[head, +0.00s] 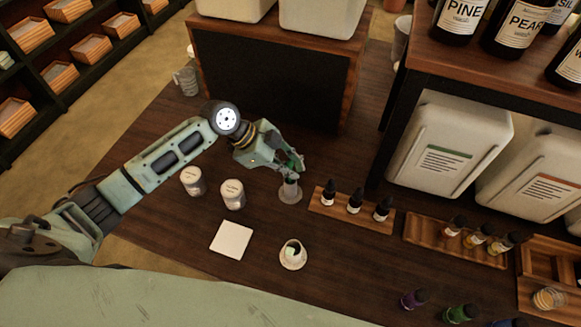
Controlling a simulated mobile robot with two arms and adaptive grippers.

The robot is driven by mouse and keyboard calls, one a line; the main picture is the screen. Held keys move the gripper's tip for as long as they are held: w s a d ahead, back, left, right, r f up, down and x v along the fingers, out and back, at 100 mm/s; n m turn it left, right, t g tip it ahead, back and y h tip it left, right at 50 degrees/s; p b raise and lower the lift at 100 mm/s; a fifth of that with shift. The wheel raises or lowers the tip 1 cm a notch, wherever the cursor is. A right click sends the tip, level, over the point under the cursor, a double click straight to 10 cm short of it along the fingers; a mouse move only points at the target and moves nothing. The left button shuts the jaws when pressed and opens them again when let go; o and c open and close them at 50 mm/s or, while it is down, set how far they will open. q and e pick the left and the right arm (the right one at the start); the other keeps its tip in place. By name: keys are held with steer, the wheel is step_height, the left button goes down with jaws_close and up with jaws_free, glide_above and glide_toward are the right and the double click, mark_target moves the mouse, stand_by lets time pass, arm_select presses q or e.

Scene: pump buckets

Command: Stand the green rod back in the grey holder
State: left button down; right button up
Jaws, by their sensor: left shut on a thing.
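My left gripper (291,164) reaches in from the left and points down over the grey holder (290,194), which has a round base and a short upright tube. The gripper is shut on the green rod (289,178), of which only a little shows between the fingers and the holder's tube. The rod's lower end is at the tube's mouth in this view; I cannot tell how far inside it is. My right gripper is not in view.
Two lidded jars (232,194) stand left of the holder. A wooden rack (325,212) with several dropper bottles is close on its right. A white square pad (231,240) and a small white cup (293,256) lie nearer. A dark box-like stand (265,80) is behind.

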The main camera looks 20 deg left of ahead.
arm_select(q)
steer(key=c, duration=1.7)
jaws_free()
steer(key=shift+r, duration=0.1)
steer(key=v, duration=1.2)
